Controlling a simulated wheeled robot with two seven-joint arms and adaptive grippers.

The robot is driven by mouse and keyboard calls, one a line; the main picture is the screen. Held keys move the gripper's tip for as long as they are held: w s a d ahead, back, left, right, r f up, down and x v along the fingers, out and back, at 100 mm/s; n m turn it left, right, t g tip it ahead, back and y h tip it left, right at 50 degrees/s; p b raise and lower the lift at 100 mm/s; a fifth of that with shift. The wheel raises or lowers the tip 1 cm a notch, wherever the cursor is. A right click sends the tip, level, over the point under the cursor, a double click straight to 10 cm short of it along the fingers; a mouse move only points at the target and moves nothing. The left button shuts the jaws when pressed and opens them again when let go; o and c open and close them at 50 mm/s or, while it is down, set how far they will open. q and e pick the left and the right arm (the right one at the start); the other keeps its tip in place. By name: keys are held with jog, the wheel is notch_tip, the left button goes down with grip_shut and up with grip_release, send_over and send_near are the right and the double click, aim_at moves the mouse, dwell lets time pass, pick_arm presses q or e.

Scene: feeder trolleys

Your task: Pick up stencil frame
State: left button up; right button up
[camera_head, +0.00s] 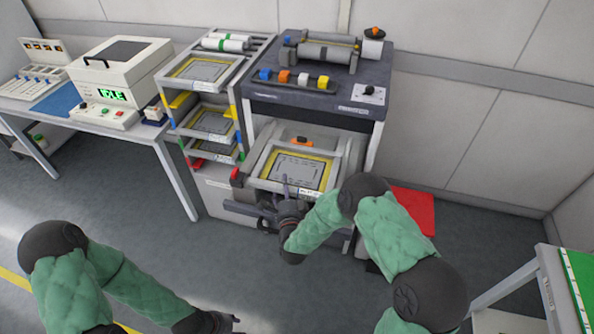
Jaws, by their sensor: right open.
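A stencil frame (312,165) with a yellow inner border and a grey sheet lies on the pulled-out tray of the dark-topped machine. My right gripper (284,188) is open at the front edge of this frame, seemingly empty; contact cannot be told. More stencil frames sit in the rack to the left, one on the top level (200,69), one on the middle level (211,122) and one below. My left gripper (236,321) is low at the bottom edge, away from the frames; its jaws are unclear.
The machine (318,100) carries a roller unit, coloured knobs and an orange-topped part. A desk (92,117) with a white device stands at the left. A red panel (414,209) lies right of the machine, and a white table (548,280) stands at the lower right. The floor between is clear.

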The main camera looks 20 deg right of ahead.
grip_shut()
jog(key=shift+r, duration=0.1)
